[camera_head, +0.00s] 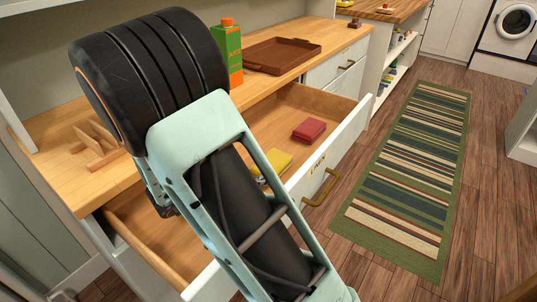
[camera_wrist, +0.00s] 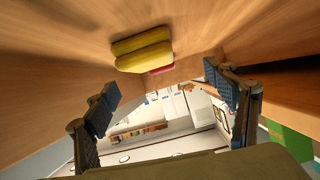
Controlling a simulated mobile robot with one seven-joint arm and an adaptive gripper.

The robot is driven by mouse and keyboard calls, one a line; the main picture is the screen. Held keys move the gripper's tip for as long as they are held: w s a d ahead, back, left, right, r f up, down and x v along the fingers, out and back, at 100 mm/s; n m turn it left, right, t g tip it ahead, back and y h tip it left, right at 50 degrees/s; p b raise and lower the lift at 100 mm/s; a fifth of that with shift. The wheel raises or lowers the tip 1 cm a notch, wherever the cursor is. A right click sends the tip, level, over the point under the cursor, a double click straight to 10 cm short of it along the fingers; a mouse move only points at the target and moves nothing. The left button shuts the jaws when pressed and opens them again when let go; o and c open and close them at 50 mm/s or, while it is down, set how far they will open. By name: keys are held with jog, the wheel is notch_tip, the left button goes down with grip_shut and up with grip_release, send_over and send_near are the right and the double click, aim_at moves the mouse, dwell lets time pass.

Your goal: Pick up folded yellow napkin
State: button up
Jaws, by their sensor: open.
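The folded yellow napkin (camera_head: 279,161) lies in the open drawer (camera_head: 345,105), beside my arm, which partly hides it. In the wrist view the yellow napkin (camera_wrist: 142,47) is at the upper middle, beyond my fingertips. My gripper (camera_wrist: 165,95) has its two blue-padded fingers wide apart, with nothing between them. The napkin is apart from both fingers. In the head view my arm hides most of the gripper.
A folded red napkin (camera_head: 309,130) lies farther along the drawer; its edge shows behind the yellow one in the wrist view (camera_wrist: 162,70). The drawer walls surround both. The countertop above holds a wooden holder (camera_head: 98,145), a green-orange carton (camera_head: 228,50) and a brown tray (camera_head: 282,55).

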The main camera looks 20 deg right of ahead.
aim_at(273, 160)
jog(key=shift+s+f, duration=0.2)
jog(key=shift+w+d+f+n+h, duration=0.1)
jog(key=shift+d+f+n+h, duration=0.05)
jog(key=shift+d+n+h, duration=0.15)
jog(key=b+x, duration=0.2)
jog(key=x, duration=0.3)
jog(key=shift+d+f, duration=0.1)
jog(key=b+x, duration=0.1)
jog(key=x, duration=0.1)
jog(key=b+x, duration=0.1)
jog(key=x, duration=0.1)
jog(key=shift+d+f+b, duration=0.15)
jog(key=shift+d+b, duration=0.15)
jog(key=shift+d, duration=0.2)
jog(key=c, duration=1.3)
notch_tip(273, 160, up, 10)
jog(key=p, duration=0.5)
